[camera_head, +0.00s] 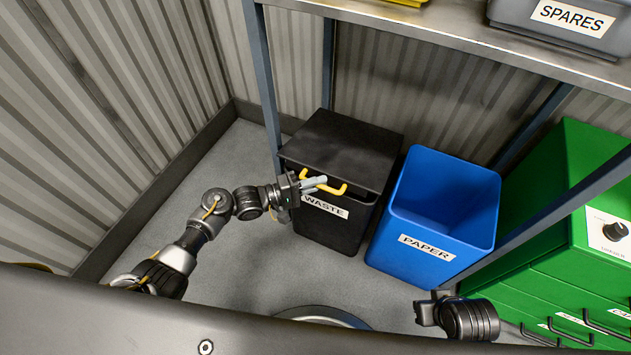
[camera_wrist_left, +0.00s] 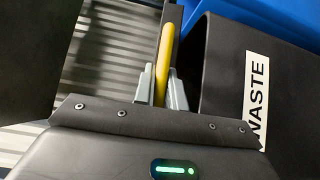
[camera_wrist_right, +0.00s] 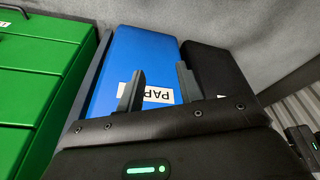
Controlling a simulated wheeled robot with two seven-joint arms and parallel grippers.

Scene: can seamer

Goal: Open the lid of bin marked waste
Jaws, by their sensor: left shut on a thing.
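The black waste bin (camera_head: 312,226) stands on the floor below the shelf, with a white WASTE label on its front. A yellow handle (camera_head: 335,189) is on the lid's front edge. My left gripper (camera_head: 318,184) is shut on this handle. In the left wrist view the yellow handle (camera_wrist_left: 166,60) runs between the fingers (camera_wrist_left: 162,85), beside the WASTE label (camera_wrist_left: 257,95). My right gripper (camera_wrist_right: 158,78) is open and empty, apart from the bins.
An open blue PAPER bin (camera_head: 420,245) stands right of the waste bin. A green drawer cabinet (camera_head: 545,260) is at the right. A metal shelf (camera_head: 450,35) with a grey SPARES box (camera_head: 560,22) is above. Corrugated walls close off the left and back.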

